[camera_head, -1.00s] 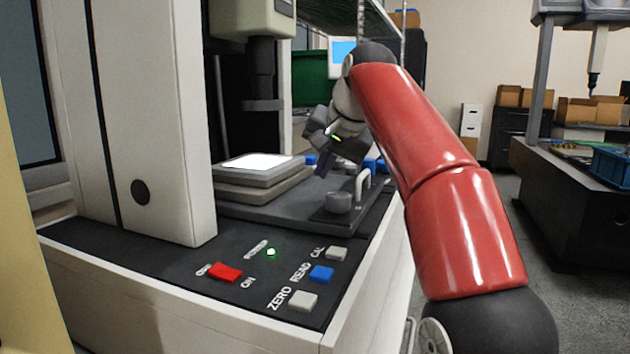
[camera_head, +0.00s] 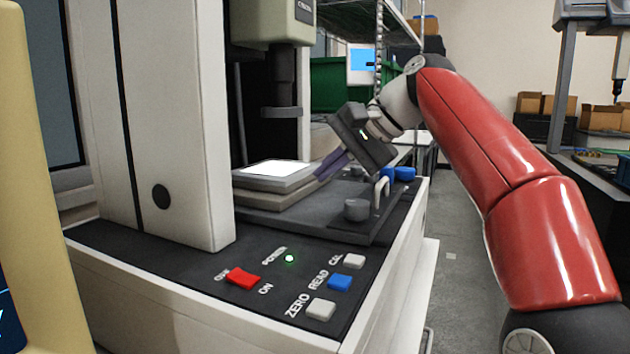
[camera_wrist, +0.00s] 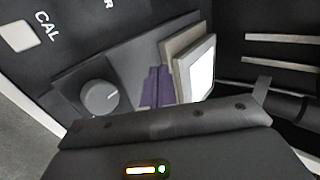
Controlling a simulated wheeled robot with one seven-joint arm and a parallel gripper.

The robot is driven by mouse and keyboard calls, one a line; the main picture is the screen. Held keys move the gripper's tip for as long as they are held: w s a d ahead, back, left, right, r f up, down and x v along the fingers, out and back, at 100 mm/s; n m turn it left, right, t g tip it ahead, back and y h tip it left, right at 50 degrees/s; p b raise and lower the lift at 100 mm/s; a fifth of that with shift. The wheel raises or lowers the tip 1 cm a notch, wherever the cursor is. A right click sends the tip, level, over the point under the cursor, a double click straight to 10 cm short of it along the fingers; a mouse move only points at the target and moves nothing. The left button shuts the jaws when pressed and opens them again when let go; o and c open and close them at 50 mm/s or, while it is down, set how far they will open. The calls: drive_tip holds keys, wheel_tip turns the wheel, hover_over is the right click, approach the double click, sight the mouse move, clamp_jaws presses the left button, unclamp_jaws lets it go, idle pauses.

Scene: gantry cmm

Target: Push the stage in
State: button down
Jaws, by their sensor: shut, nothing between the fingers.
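The stage (camera_head: 262,183) is a stack of grey plates with a bright white top, sitting on a dark base plate under the machine's head. It also shows in the wrist view (camera_wrist: 184,53), with its white face to the right. My gripper (camera_head: 322,171) is shut and empty, its purple fingers pointing down and left at the stage's right edge. In the wrist view the fingertips (camera_wrist: 157,72) lie close beside the stage's side. I cannot tell for sure whether they touch it. A round grey knob (camera_head: 356,209) and a pale handle (camera_head: 381,193) stand on the plate's right part.
The machine's vertical head (camera_head: 282,85) hangs above the stage. A pale column (camera_head: 178,130) stands left. The front panel has a red switch (camera_head: 243,278), a blue button (camera_head: 340,283) and pale buttons. Blue knobs (camera_head: 404,174) sit behind the handle. Open floor lies to the right.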

sight(281, 210)
drive_tip(key=x, duration=0.9)
drive_tip(key=shift+s, duration=0.1)
